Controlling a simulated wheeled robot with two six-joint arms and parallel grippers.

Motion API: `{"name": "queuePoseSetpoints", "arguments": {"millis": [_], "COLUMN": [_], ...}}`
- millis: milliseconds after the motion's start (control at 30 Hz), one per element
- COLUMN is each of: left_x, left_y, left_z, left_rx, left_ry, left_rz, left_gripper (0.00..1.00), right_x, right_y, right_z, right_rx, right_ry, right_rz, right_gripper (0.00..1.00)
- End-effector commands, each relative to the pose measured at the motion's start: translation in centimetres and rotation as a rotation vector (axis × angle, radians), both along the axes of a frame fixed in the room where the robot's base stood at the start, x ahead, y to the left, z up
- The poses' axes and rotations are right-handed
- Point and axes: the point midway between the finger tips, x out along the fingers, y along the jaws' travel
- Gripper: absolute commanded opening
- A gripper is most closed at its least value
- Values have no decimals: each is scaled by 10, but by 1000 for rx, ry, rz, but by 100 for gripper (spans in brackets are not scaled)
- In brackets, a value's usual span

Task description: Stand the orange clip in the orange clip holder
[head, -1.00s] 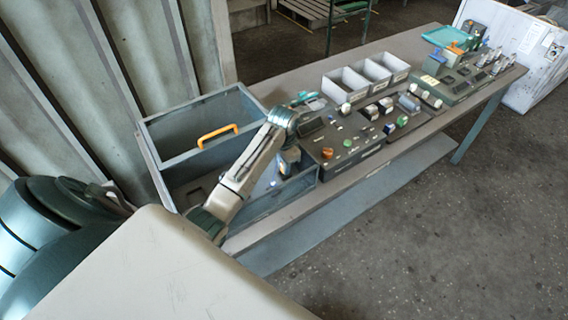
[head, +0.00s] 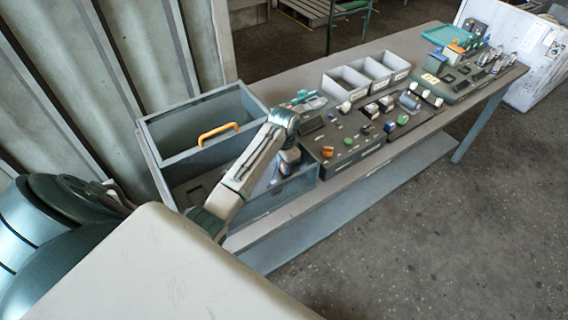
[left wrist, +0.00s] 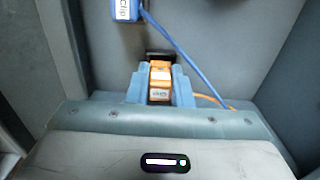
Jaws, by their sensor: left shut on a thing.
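My left gripper (left wrist: 160,92) is shut on the orange clip (left wrist: 160,80), which has pale labels and sits between the two blue fingers in the left wrist view. An orange cord (left wrist: 210,99) runs out to the right of the fingers. A dark square recess (left wrist: 158,56) shows just behind the clip; I cannot tell whether it is the orange clip holder or whether the clip touches it. In the head view my left gripper (head: 288,166) points down inside the grey-blue bin (head: 262,205), and the clip is not distinct there. My right gripper is out of view.
A blue clip (left wrist: 125,10) with a label and a blue cord (left wrist: 180,50) lies beyond the fingers. The bin has an orange handle (head: 217,133). A dark control panel (head: 345,145) and white trays (head: 365,77) stand to its right on the table (head: 300,60).

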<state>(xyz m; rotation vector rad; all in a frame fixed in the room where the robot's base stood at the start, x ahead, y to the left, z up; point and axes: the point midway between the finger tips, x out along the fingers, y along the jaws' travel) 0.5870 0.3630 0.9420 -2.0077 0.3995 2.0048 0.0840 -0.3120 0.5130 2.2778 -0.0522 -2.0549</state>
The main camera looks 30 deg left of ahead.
Motion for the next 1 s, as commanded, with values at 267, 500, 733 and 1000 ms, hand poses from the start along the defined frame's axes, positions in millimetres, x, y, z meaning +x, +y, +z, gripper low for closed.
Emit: {"name": "queuePoseSetpoints", "arguments": {"millis": [267, 500, 733, 1000], "left_x": [0, 0, 0, 0], "left_y": [0, 0, 0, 0], "left_z": [0, 0, -3, -9], "left_rx": [0, 0, 0, 0], "left_ry": [0, -1, 0, -1], "left_rz": [0, 0, 0, 0], "left_gripper": [7, 7, 7, 7], "right_x": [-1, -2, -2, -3], "right_y": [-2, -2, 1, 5], "right_z": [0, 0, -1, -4], "right_rx": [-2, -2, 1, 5], "right_ry": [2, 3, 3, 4], "right_rz": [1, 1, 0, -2], "right_gripper": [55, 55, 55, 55]}}
